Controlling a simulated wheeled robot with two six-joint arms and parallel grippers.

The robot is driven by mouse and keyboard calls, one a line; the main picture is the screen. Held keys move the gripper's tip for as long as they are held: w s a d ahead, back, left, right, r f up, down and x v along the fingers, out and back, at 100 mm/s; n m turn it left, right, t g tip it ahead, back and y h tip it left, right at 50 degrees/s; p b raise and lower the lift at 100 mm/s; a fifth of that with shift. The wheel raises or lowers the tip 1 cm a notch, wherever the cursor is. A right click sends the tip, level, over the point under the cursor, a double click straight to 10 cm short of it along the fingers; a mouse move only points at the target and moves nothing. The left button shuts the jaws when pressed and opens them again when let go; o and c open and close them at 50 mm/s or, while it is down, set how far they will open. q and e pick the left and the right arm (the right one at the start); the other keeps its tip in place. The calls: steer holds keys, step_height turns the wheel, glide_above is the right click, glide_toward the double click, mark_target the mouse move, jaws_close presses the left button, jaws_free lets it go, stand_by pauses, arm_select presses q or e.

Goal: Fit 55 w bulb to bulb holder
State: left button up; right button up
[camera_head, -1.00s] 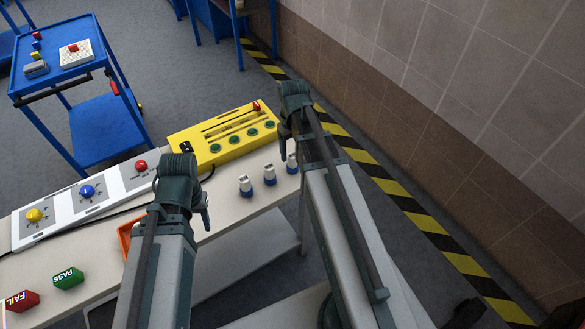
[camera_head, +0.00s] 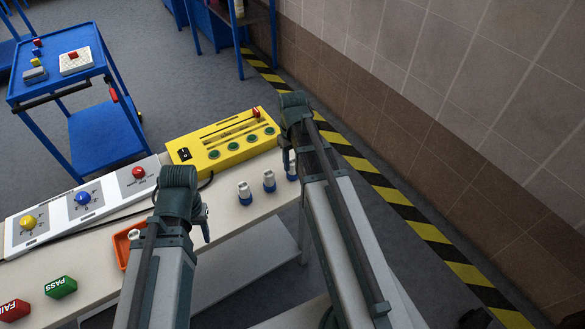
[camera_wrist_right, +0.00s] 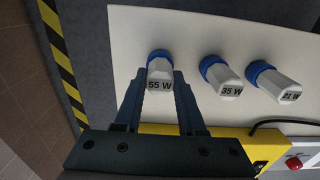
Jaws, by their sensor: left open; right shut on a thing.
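The 55 W bulb (camera_wrist_right: 160,74), a white faceted body with a blue base, is between the two fingers of my right gripper (camera_wrist_right: 160,95) in the right wrist view, shut on it. In the head view this bulb (camera_head: 292,172) is at the right end of a row on the white table, partly hidden by my right gripper (camera_head: 288,160). I cannot tell if it is off the table. The yellow box (camera_head: 222,142) with several round green sockets stands behind it and may be the bulb holder. My left gripper (camera_head: 205,225) is open, left of the bulbs.
The 35 W bulb (camera_wrist_right: 222,78) and 21 W bulb (camera_wrist_right: 275,82) stand beside the held one. A blue cart (camera_head: 65,85) stands behind.

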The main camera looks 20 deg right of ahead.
mark_target(293, 162)
steer(key=shift+r+p, duration=0.65)
steer(key=shift+r, duration=0.05)
jaws_close()
stand_by(0.6)
steer(key=shift+r+p, duration=1.6)
